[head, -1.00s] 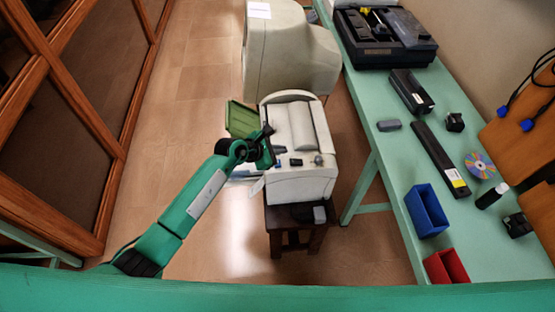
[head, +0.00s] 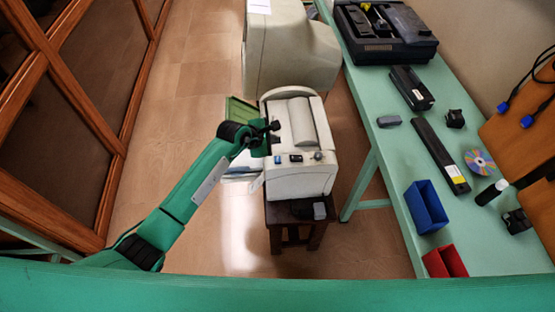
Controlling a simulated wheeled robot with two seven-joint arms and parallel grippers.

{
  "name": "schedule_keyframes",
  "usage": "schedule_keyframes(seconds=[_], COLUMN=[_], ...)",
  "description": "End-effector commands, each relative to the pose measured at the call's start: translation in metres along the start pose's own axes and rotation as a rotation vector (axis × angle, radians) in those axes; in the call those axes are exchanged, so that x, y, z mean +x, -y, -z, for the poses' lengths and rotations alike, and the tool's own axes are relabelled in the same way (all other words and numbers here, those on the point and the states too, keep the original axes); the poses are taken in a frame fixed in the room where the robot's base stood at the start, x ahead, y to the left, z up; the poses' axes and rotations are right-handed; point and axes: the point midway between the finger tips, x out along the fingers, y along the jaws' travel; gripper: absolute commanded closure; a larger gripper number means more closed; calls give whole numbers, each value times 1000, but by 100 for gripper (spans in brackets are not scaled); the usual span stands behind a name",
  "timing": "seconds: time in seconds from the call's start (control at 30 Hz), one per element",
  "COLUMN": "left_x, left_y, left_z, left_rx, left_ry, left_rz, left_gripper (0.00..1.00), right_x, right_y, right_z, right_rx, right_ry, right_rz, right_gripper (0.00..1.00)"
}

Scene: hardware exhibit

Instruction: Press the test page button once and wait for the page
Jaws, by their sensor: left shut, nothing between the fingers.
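A cream printer (head: 302,183) stands on a small dark stool in the middle of the head view. Its near top edge carries a small blue button (head: 278,159), a dark switch (head: 296,158) and a grey knob (head: 318,155). I cannot read any label, so I cannot tell which is the test page button. My left gripper (head: 272,127) is shut and empty at the printer's left side, above and behind the blue button. White paper (head: 240,170) shows at the printer's left side, partly hidden by my arm. My right gripper is not in view.
A dark stool (head: 290,212) carries the printer. A green tray (head: 241,111) sits at its left. A large beige machine (head: 285,50) stands behind. A green bench (head: 385,165) on the right holds blue and red bins (head: 426,208) and several parts. Floor at left is clear.

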Motion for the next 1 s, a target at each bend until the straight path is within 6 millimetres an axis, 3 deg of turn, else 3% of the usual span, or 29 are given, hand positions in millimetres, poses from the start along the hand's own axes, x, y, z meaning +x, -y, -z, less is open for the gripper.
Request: schedule_keyframes(seconds=[0.5,1.0], left_x=[50,52], left_y=[36,38], left_z=[36,37], left_rx=[2,0], left_ry=[0,1], left_rz=[-1,0], left_gripper=[100,100], right_x=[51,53], right_y=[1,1], right_z=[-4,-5], right_rx=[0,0], right_ry=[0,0], right_rz=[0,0], right_gripper=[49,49])
